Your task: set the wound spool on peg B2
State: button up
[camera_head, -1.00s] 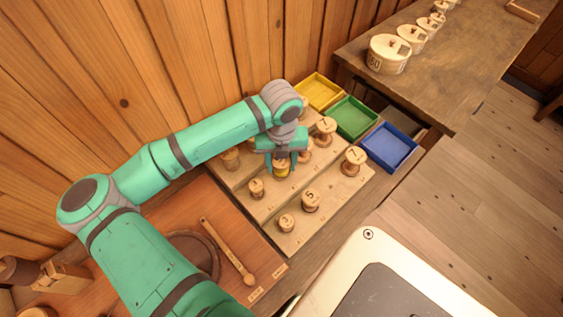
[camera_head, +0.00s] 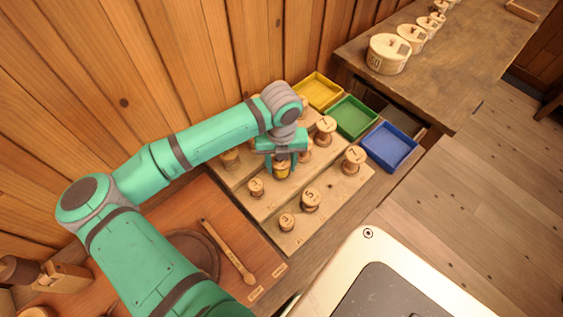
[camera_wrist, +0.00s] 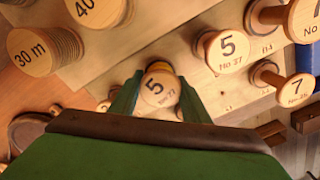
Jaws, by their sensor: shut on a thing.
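The wound spool (camera_head: 282,173) has a pale wooden top and a yellow winding. My gripper (camera_head: 282,164) is shut on it over the middle step of the stepped rack (camera_head: 323,205).
More spools stand behind. Yellow (camera_head: 318,91), green (camera_head: 351,117) and blue (camera_head: 389,147) trays line the rack's right end. A wooden stick (camera_head: 228,250) lies at left.

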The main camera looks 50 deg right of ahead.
aim_at(281, 162)
jog(key=shift+f, duration=0.25)
jog(key=o, duration=0.7)
jog(key=shift+o, duration=0.2)
jog(key=shift+r, duration=5.55)
